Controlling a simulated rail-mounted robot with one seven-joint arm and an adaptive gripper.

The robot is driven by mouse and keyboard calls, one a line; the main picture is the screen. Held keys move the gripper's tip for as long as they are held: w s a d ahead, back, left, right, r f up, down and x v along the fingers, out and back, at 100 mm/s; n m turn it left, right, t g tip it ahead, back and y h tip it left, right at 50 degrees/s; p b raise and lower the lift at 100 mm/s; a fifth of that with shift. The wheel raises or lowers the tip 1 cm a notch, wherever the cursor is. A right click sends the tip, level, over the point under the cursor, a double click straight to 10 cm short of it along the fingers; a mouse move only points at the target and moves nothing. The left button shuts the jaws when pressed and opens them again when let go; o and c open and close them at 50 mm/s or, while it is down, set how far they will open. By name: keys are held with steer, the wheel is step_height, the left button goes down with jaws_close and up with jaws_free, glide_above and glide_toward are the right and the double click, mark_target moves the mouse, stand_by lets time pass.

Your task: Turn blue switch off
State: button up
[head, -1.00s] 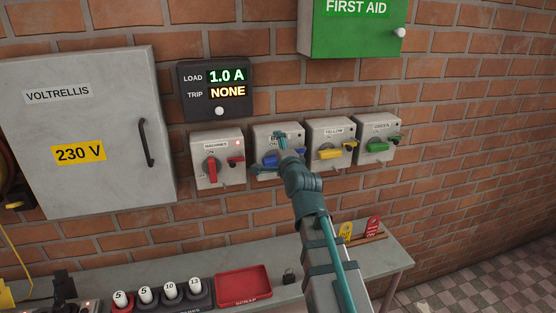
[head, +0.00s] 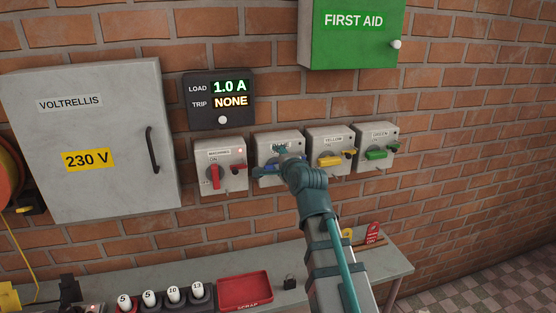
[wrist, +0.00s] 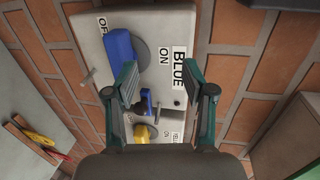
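The blue switch is a grey box (wrist: 112,108) with a BLUE label, second from left in the row. In the wrist view its blue handle (wrist: 119,48) lies with one end close to the OFF label, not pointing at the ON label. A small blue piece (wrist: 146,101) sits beside it on the box. My gripper (wrist: 165,85) is open and empty in front of the box; the left finger is close beside the handle, and contact cannot be told. In the head view my gripper (head: 272,161) covers most of the handle.
The red-handled switch (head: 214,178) is to the left, the yellow (head: 330,161) and green (head: 376,155) ones to the right. A display (head: 218,100) above reads 1.0 A and NONE. A green first aid box (head: 350,45) hangs higher; a bench with a red tray (head: 245,290) stands below.

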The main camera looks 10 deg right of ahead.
steer(key=s+f, duration=0.1)
steer(key=s, duration=0.5)
steer(key=shift+d+f, duration=0.15)
steer(key=shift+d, duration=0.15)
steer(key=s+b, duration=0.1)
steer(key=b, duration=0.2)
steer(key=shift+s+b, duration=0.15)
steer(key=shift+b, duration=0.2)
steer(key=shift+s+b, duration=0.35)
steer(key=shift+b, duration=0.4)
steer(key=b+v, duration=0.2)
steer(key=b, duration=0.1)
steer(key=shift+s+f, duration=0.1)
steer(key=shift+s, duration=0.25)
